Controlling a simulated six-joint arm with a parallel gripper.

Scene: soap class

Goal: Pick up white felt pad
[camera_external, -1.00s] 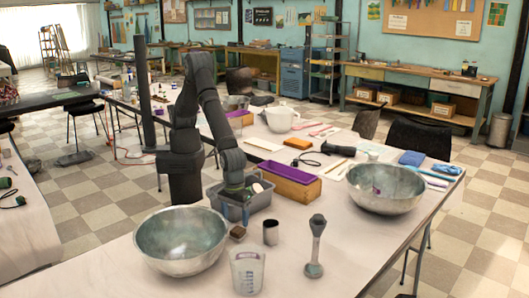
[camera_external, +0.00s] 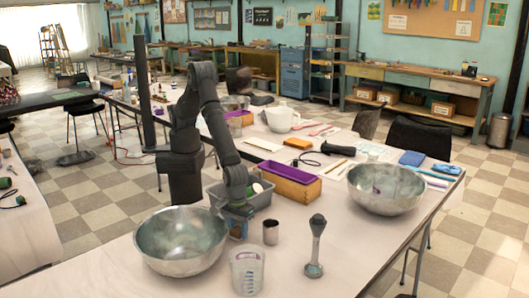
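No thing in view is clearly recognisable as a felt pad. A flat white piece (camera_external: 263,145) lies on the far part of the table, behind the purple-lined wooden box. A white rounded item (camera_external: 258,188) shows in the grey bin (camera_external: 264,201). My gripper (camera_external: 239,232) points down at the front of the grey bin, between the large left bowl and the small dark cup. It is low over the spot where a small brown block stood, and now hides that block. Its fingers are too small and dark to show whether they are open or hold anything.
Close around my gripper stand a large metal bowl (camera_external: 181,241), a dark metal cup (camera_external: 270,232) and a clear measuring beaker (camera_external: 247,270). The purple-lined wooden box (camera_external: 290,183) and another metal bowl (camera_external: 386,189) are farther back.

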